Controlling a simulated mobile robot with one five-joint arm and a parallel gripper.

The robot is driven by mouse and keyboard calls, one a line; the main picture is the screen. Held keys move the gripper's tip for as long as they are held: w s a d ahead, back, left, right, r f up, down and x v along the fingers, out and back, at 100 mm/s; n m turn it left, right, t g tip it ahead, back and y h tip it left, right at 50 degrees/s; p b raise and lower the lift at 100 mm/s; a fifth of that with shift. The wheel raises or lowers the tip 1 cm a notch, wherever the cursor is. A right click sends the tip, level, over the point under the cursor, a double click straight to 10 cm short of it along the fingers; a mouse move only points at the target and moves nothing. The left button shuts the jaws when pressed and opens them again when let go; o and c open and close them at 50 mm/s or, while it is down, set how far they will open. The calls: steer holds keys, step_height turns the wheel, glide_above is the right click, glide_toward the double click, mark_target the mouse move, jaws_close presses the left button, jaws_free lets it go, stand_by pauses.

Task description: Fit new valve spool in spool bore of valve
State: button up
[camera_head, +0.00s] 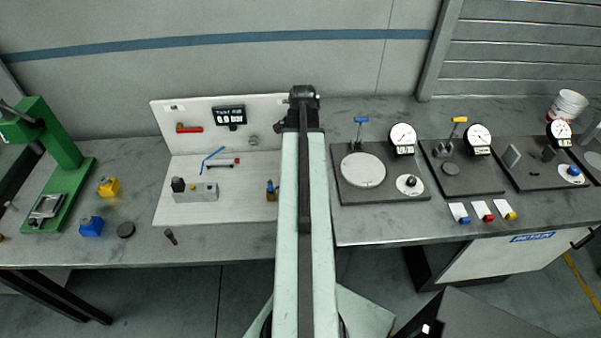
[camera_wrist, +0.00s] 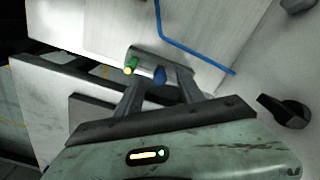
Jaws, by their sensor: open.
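In the head view, a pale grey block (camera_head: 203,193) that looks like the valve lies on the white board, with a dark part standing at its left end. I cannot make out its bore. A small dark rod (camera_head: 171,237) is on the bench in front of the board; I cannot tell whether it is the new spool. In the wrist view, my gripper (camera_wrist: 160,74) is open. Near its fingertips are a green-and-yellow piece (camera_wrist: 131,66) and a blue piece (camera_wrist: 159,75), at a grey bar-like part. I cannot tell whether the fingers touch them.
The white board (camera_head: 240,211) carries a gauge display (camera_head: 230,115), a red handle (camera_head: 189,128) and a blue bent rod (camera_head: 207,160). A green press (camera_head: 68,165) stands left, near yellow (camera_head: 108,187) and blue (camera_head: 90,226) blocks. Dial gauge stations (camera_head: 402,140) stand right. My arm hides the middle.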

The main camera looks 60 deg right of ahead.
step_height(320, 180, down, 5)
steer(key=b, duration=0.5)
steer(key=shift+s+d+f, duration=0.1)
steer(key=shift+d+f, duration=0.05)
steer(key=shift+f, duration=0.05)
steer(key=shift+r, duration=0.2)
steer(key=shift+s, duration=0.1)
jaws_close()
steer(key=shift+r, duration=0.1)
